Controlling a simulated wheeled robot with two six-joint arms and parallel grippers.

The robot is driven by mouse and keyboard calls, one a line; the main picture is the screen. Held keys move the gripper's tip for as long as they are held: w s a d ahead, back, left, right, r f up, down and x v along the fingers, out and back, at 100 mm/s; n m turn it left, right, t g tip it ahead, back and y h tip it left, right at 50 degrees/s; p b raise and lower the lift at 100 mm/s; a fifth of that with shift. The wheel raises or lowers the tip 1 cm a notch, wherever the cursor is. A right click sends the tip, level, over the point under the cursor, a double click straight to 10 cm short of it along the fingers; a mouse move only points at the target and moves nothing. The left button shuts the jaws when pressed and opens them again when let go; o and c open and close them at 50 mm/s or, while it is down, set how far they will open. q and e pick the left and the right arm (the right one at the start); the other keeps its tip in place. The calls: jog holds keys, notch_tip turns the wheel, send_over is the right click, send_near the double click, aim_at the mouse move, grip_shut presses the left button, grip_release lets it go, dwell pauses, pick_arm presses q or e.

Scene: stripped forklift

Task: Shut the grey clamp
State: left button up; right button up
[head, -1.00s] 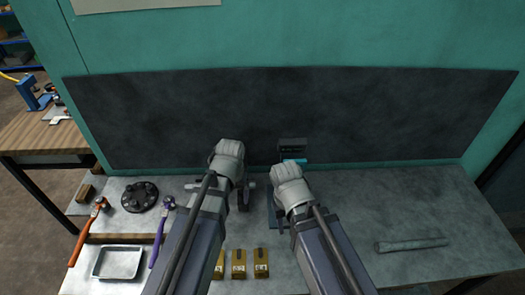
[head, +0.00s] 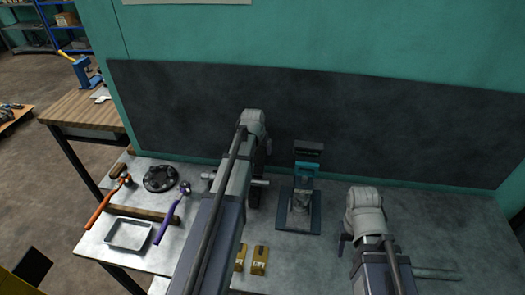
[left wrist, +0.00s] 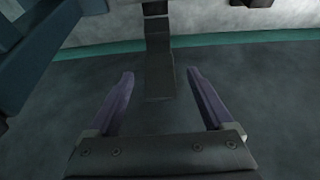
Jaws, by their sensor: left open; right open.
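An upright fixture stands on a dark base plate (head: 287,225) right of my left arm in the head view. It has a grey middle part (head: 299,203), a teal part (head: 305,170) and a dark block on top. Another fixture with a grey bar (head: 262,182) is mostly hidden behind my left arm. I cannot tell surely which is the grey clamp. My left gripper (left wrist: 160,74) is open and empty in the left wrist view; a dark post (left wrist: 158,50) shows beyond and between its fingers. My right gripper (head: 345,242) is right of the upright fixture, apart from it, its jaws mostly hidden.
On the left of the bench are a black round flange (head: 160,178), an orange-handled tool (head: 103,207), a purple-handled tool (head: 168,220) and a metal tray (head: 146,236). Brass-coloured blocks (head: 259,262) lie in front. A grey bar (head: 437,274) lies at right.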

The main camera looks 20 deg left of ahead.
aim_at(260, 160)
pick_arm(q)
jog(key=shift+b+x, duration=3.45)
jog(key=shift+x, duration=0.45)
jog(key=shift+c, duration=0.3)
grip_shut()
jog(key=shift+c, duration=1.7)
grip_release()
jog(key=shift+s+d, duration=0.1)
jog(key=shift+s, duration=0.05)
